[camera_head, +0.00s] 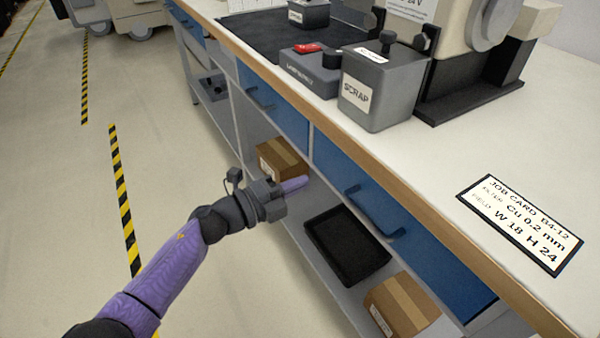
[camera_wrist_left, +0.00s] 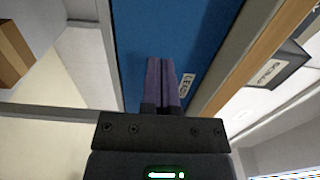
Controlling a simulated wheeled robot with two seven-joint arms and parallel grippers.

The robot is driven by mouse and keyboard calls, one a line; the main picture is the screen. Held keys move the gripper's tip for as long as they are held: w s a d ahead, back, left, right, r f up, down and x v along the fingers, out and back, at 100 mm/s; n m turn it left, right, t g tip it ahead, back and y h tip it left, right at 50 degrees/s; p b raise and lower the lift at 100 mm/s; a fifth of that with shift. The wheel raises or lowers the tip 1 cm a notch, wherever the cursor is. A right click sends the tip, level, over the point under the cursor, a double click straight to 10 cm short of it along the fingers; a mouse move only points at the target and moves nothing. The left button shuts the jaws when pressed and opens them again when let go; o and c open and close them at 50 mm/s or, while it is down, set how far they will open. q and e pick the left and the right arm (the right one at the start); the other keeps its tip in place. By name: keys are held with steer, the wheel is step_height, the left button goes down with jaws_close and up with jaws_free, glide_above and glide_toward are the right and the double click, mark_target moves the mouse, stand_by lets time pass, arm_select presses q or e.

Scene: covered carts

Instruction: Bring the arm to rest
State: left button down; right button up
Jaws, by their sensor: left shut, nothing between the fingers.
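My left arm (camera_head: 176,265) reaches in from the lower left in the head view. My left gripper (camera_head: 293,184) is in front of the workbench's blue drawers, above the lower shelf and near a cardboard box. Its purple fingers are shut together with nothing between them. In the left wrist view the closed fingers (camera_wrist_left: 164,82) point at a blue drawer front (camera_wrist_left: 190,35) with a small label beside them. I cannot tell whether they touch it. My right gripper is in neither view.
The lower shelf holds a cardboard box (camera_head: 283,158), a black tray (camera_head: 346,246) and another box (camera_head: 402,306). A drawer handle (camera_head: 375,212) juts out. On the worktop stand a grey SCRAP bin (camera_head: 385,85) and a job card (camera_head: 521,224). The floor at left is open, with striped tape (camera_head: 124,195).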

arm_select(q)
steer(key=p+v, duration=0.2)
steer(key=v, duration=0.5)
steer(key=s+a+f+n+y+p, duration=0.3)
steer(key=s+a+f+n+y, duration=0.3)
steer(key=f+n, duration=0.3)
steer(key=s+a+f+n+y+p, duration=0.4)
steer(key=s+f+n+y, duration=0.2)
steer(key=s+f+n, duration=0.25)
steer(key=s+a+f+n+g+y+p, duration=0.1)
steer(key=s+f+n+g, duration=0.1)
steer(key=s, duration=0.9)
steer(key=s+f+n+g+y+p, duration=0.1)
steer(key=s+f+n+g, duration=0.2)
steer(key=s, duration=0.8)
steer(key=s+a+f+n+g+y+p, duration=0.1)
steer(key=s+n+g, duration=0.3)
steer(key=s, duration=0.8)
steer(key=shift+a+f+g+y+p, duration=0.3)
steer(key=shift+f+g+y+p, duration=0.1)
steer(key=shift+f+g, duration=0.4)
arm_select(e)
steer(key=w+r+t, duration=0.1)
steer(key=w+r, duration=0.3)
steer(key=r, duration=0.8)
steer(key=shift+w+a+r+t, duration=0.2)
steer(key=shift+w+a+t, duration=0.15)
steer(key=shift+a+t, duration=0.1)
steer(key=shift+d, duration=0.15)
